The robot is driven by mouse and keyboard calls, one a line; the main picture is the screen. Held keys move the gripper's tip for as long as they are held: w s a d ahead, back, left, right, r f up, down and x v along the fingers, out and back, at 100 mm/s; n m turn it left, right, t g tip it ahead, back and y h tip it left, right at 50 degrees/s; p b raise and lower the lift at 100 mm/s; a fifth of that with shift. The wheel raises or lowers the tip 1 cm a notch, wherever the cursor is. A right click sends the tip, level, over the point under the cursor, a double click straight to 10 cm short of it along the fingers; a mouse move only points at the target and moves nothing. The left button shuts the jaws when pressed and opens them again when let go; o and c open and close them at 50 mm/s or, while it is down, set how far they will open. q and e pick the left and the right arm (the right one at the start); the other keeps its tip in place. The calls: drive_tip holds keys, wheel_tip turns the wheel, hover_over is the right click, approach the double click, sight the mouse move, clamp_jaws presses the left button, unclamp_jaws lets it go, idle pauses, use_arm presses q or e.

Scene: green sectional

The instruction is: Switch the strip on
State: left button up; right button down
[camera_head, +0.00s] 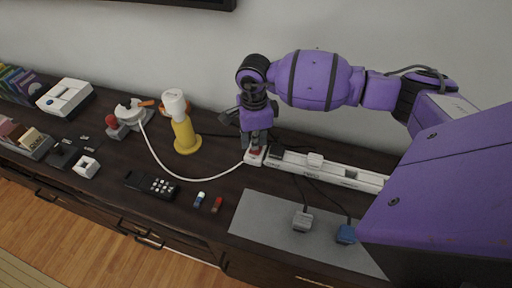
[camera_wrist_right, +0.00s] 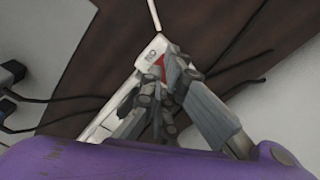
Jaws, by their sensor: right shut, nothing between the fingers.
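In the right wrist view the fingertips (camera_wrist_right: 172,72) partly cover the red switch (camera_wrist_right: 161,61) on the white strip (camera_wrist_right: 128,86). I cannot tell whether they touch it or which way the switch is set. My left gripper is not in view.
A grey mat (camera_head: 262,220) lies in front of the strip, with a grey plug (camera_head: 302,221) and a blue plug (camera_head: 346,234). A yellow and white bottle-like object (camera_head: 184,135) stands to the left. A black remote (camera_head: 151,184) and two small sticks (camera_head: 208,201) lie in front.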

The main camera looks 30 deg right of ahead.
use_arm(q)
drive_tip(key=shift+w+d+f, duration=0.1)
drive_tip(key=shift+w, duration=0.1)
use_arm(e)
drive_tip(key=shift+f, duration=0.2)
idle(0.3)
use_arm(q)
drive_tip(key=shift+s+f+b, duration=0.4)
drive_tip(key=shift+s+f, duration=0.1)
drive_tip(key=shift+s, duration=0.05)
use_arm(e)
drive_tip(key=shift+f, duration=0.6)
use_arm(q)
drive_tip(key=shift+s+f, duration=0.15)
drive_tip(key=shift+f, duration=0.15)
use_arm(e)
drive_tip(key=shift+f, duration=0.45)
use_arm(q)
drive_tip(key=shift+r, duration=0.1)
